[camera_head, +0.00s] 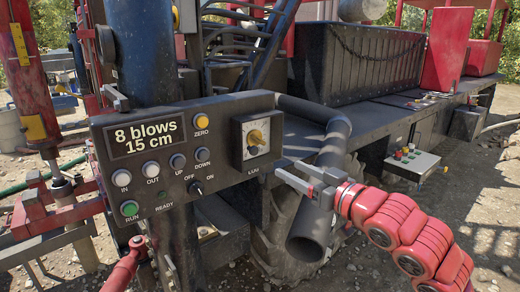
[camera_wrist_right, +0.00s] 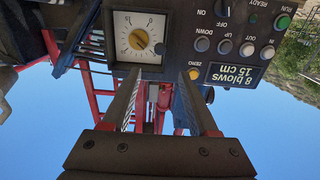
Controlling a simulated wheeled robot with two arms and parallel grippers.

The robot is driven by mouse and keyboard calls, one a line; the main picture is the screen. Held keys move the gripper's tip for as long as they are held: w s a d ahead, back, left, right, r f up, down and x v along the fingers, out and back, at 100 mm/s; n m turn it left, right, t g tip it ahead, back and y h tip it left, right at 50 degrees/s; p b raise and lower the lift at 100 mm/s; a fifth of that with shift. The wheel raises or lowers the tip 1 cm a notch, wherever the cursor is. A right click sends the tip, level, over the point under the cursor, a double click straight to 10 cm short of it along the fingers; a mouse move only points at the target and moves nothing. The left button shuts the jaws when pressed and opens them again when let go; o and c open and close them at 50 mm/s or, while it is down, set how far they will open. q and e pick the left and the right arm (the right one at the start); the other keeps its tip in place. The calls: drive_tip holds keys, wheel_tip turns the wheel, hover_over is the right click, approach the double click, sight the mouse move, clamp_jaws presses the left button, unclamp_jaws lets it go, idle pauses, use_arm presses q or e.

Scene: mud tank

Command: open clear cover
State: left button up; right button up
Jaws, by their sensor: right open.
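The housing also shows upside down in the right wrist view (camera_wrist_right: 138,37). My right gripper (camera_head: 287,168) is open and empty, below and right of the housing and apart from it. In the right wrist view its fingertips (camera_wrist_right: 160,74) point toward the housing's edge. My left gripper is not in view.
The panel's display (camera_head: 147,137) reads "8 blows 15 cm", with several buttons and an off/on switch (camera_head: 196,187) beside and below it. A thick black pipe (camera_head: 322,185) stands close behind my right gripper.

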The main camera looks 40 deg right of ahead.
sight(256, 151)
drive_tip(key=w+p, duration=0.3)
drive_tip(key=w, duration=0.9)
drive_tip(key=shift+w+r+p, duration=0.1)
drive_tip(key=shift+w+p, duration=0.1)
drive_tip(key=shift+p, duration=0.1)
clamp_jaws()
idle(0.8)
